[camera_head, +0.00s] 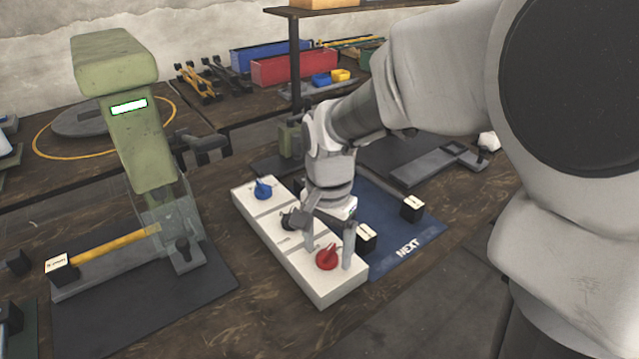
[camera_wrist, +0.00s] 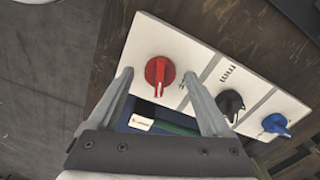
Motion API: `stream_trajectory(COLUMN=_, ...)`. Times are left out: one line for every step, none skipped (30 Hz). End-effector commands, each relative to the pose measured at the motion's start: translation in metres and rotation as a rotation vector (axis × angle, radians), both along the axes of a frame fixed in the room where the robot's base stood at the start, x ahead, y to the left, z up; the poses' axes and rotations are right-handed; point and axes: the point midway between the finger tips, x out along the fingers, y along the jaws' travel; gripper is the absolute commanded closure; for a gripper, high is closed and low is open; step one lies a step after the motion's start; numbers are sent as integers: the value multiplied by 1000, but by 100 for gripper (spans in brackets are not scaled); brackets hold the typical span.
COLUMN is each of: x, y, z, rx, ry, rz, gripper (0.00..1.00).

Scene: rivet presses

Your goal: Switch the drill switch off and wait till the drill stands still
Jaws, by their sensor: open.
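A white switch panel (camera_head: 325,291) lies on the brown table with a blue knob (camera_head: 263,189), a dark grey knob (camera_head: 291,219) and a red knob (camera_head: 327,258). My gripper (camera_head: 328,260) is open, its fingers pointing down on either side of the red knob. In the wrist view the red knob (camera_wrist: 158,72) shows between the fingertips (camera_wrist: 158,76), with a white mark toward the gripper. The grey knob (camera_wrist: 231,104) and blue knob (camera_wrist: 276,123) are farther right. Small symbols mark the panel, too small to read surely. I cannot tell which knob is the drill's, nor see a turning drill.
A green press (camera_head: 140,145) with a lit strip stands left on a dark mat (camera_head: 190,288); a yellow bar (camera_head: 115,244) lies at its base. A blue mat (camera_head: 425,233) marked NEXT bears small black blocks (camera_head: 412,208) behind the panel. Bins (camera_head: 294,69) stand farther back.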

Motion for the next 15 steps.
stream_trajectory(x=0, y=0, z=-1, rx=0, ry=0, rz=0, gripper=17)
stream_trajectory(x=0, y=0, z=-1, rx=0, ry=0, rz=0, gripper=17)
stream_trajectory(x=0, y=0, z=-1, rx=0, ry=0, rz=0, gripper=17)
stream_trajectory(x=0, y=0, z=-1, rx=0, ry=0, rz=0, gripper=17)
stream_trajectory(x=0, y=0, z=0, rx=0, ry=0, rz=0, gripper=17)
stream_trajectory(x=0, y=0, z=0, rx=0, ry=0, rz=0, gripper=17)
stream_trajectory(x=0, y=0, z=0, rx=0, ry=0, rz=0, gripper=17)
stream_trajectory(x=0, y=0, z=0, rx=0, ry=0, rz=0, gripper=23)
stream_trajectory(x=0, y=0, z=0, rx=0, ry=0, rz=0, gripper=30)
stream_trajectory(x=0, y=0, z=0, rx=0, ry=0, rz=0, gripper=35)
stream_trajectory(x=0, y=0, z=0, rx=0, ry=0, rz=0, gripper=41)
stream_trajectory(x=0, y=0, z=0, rx=0, ry=0, rz=0, gripper=48)
stream_trajectory(x=0, y=0, z=0, rx=0, ry=0, rz=0, gripper=53)
stream_trajectory(x=0, y=0, z=0, rx=0, ry=0, rz=0, gripper=59)
stream_trajectory(x=0, y=0, z=0, rx=0, ry=0, rz=0, gripper=66)
